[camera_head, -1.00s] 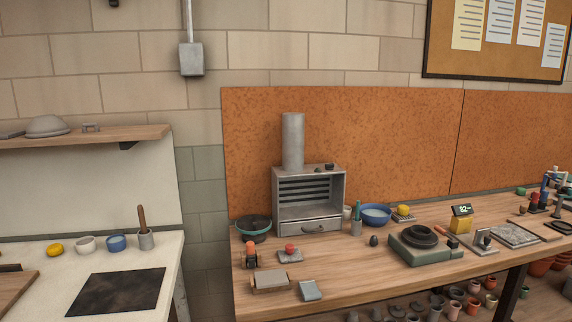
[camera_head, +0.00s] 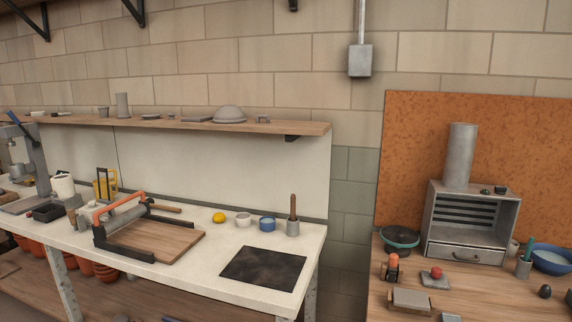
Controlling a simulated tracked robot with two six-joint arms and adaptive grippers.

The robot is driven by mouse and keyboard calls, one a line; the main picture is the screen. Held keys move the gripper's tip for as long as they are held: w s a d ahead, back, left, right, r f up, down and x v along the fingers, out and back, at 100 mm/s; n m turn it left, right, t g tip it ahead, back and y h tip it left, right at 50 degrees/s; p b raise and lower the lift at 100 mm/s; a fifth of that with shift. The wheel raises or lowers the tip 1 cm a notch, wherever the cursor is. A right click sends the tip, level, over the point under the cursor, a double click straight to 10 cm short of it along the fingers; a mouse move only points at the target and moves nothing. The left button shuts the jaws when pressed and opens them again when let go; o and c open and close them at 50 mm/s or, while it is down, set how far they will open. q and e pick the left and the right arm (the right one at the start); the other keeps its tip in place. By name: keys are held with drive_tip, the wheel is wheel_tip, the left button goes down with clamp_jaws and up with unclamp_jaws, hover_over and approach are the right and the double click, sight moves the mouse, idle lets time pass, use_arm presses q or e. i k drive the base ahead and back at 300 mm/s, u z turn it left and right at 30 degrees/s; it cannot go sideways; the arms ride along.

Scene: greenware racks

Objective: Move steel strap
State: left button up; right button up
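I cannot make out a steel strap for certain in this view. A small grey bracket-like piece (camera_head: 262,119) stands at the right end of the wall shelf, beside a grey dome (camera_head: 229,115); I cannot tell if it is the strap. Neither of my grippers shows in the head view.
A white table (camera_head: 235,291) holds a dark slab (camera_head: 263,268), a slab roller (camera_head: 128,213) with a wooden board, a blue cup (camera_head: 267,224) and a yellow sponge (camera_head: 219,217). A wooden bench (camera_head: 382,300) with a grey metal cabinet (camera_head: 466,256) stands right, across a gap.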

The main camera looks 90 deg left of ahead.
sight(98, 169)
drive_tip(key=u, duration=0.2)
drive_tip(key=i, duration=0.3)
drive_tip(key=u, duration=2.8)
drive_tip(key=i, duration=0.25)
drive_tip(key=u, duration=1.25)
drive_tip(key=k, duration=0.5)
drive_tip(key=u, duration=0.5)
drive_tip(key=i, duration=1.55)
drive_tip(key=z, duration=0.5)
